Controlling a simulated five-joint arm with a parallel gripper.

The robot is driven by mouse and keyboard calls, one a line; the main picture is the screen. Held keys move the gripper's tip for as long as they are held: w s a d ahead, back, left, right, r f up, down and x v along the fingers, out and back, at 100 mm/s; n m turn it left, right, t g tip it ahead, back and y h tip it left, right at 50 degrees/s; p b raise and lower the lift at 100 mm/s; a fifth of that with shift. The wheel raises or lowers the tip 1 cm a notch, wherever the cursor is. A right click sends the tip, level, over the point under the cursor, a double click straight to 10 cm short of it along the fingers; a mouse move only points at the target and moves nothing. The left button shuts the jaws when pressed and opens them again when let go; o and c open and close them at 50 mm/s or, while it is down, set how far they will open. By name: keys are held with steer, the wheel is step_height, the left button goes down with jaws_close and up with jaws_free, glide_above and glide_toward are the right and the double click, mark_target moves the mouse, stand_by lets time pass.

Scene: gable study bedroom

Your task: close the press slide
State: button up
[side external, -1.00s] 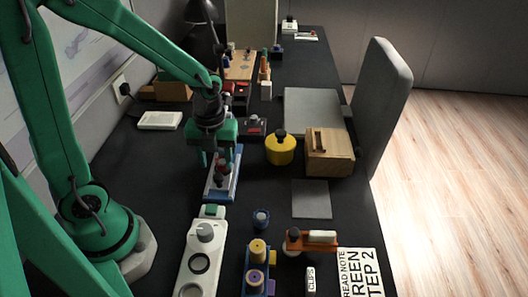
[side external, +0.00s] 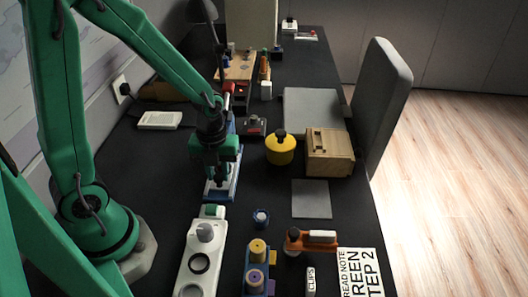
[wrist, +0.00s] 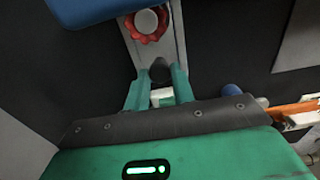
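The press (side external: 233,188) is a narrow blue base with a pale metal rail, lying on the dark desk below my gripper. In the wrist view its grey rail (wrist: 178,48) runs away from my fingers, with a red scalloped knob (wrist: 147,25) farther along. A dark rounded knob (wrist: 160,70) is between my fingertips. My gripper (side external: 217,165) is low over the press and hides much of it in the side view. In the wrist view its two green fingers (wrist: 160,76) are apart; whether they press on the dark knob cannot be told.
A white box with dials (side external: 205,234) lies just in front of the press. A yellow pot (side external: 281,152) and a wooden box (side external: 330,155) stand to the right. A grey plate (side external: 311,199) lies flat. Blue and orange fixtures sit at the front.

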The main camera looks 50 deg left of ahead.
jaws_close()
steer(key=shift+w+a, duration=1.55)
steer(key=shift+w, duration=0.05)
steer(key=o, duration=0.7)
jaws_free()
steer(key=shift+s+r, duration=0.1)
steer(key=shift+r, duration=0.05)
steer(key=shift+r, duration=3.8)
